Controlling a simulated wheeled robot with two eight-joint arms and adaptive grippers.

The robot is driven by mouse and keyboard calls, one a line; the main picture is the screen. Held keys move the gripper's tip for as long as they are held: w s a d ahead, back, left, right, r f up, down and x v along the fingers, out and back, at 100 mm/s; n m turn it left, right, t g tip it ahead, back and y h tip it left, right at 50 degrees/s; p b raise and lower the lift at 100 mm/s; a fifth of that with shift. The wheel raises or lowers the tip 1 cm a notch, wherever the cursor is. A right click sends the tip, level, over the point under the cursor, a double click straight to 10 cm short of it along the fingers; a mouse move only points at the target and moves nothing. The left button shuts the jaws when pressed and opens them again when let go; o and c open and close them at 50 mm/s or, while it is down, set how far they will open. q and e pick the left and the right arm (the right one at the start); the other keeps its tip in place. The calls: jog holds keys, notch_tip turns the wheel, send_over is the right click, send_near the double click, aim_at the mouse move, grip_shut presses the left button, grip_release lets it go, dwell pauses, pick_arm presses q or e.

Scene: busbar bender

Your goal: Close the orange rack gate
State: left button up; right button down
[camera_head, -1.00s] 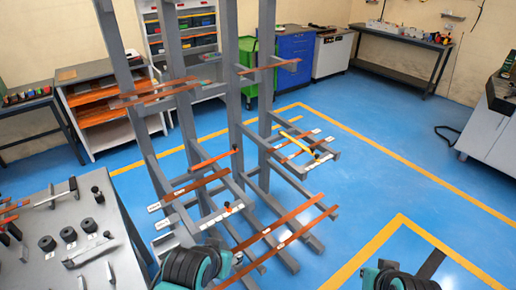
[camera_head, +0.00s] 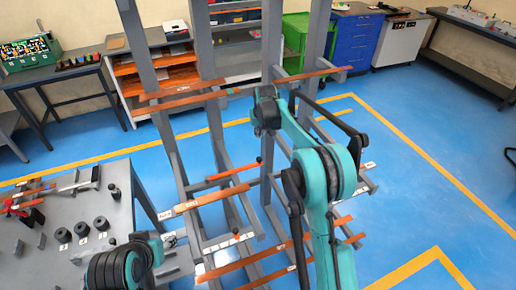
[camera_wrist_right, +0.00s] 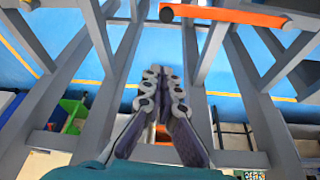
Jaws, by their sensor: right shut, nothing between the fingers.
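A short bright-orange bar with a dark knob (camera_head: 232,170), which looks like the gate, sits at mid-height on the grey rack (camera_head: 218,135). An orange bar with dark ends also shows at the top of the right wrist view (camera_wrist_right: 222,15); I cannot tell if it is the same one. My right arm reaches up in front of the rack's right part and hides some of it. My right gripper (camera_wrist_right: 161,82) is shut and empty, between grey rack beams in the wrist view and apart from that orange bar. My left gripper is out of view.
Orange-brown busbars (camera_head: 185,99) lie across the rack's upper and lower arms. A grey table (camera_head: 55,240) with tools and black cylinders stands at left. A green cart (camera_head: 297,38) and blue cabinet (camera_head: 350,38) stand behind. Blue floor at right is clear.

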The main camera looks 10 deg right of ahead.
jog(key=w+b+x, duration=0.1)
jog(key=x, duration=1.3)
jog(key=shift+s+d+r+b, duration=0.1)
jog(key=shift+s+b, duration=0.1)
jog(key=shift+s, duration=0.9)
jog(key=shift+s+d+r+b, duration=0.1)
jog(key=shift+s+b, duration=0.05)
jog(key=shift+s, duration=0.95)
jog(key=shift+s, duration=0.15)
